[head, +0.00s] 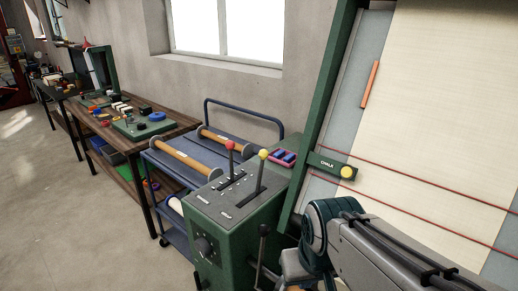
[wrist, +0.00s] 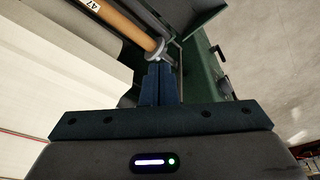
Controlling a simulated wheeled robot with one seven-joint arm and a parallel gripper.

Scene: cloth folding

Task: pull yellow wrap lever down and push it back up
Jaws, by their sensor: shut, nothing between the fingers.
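The yellow lever (head: 263,154) is a thin dark rod with a round yellow knob. It stands up from a slot on top of the green control box (head: 217,225) in the head view, tilted slightly right. My gripper (wrist: 160,68) is shut, with its blue fingers together and nothing between them. In the wrist view the fingertips appear just below the end of a wooden roller (wrist: 125,18) marked 47. The yellow lever is not seen in the wrist view. My arm enters the head view at lower right, and my gripper's fingers are not clearly seen there.
A red-knobbed lever (head: 230,145) stands left of the yellow one. A dial (head: 204,247) is on the box's front. A blue cart (head: 180,150) with rollers stands behind. Open floor lies left.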

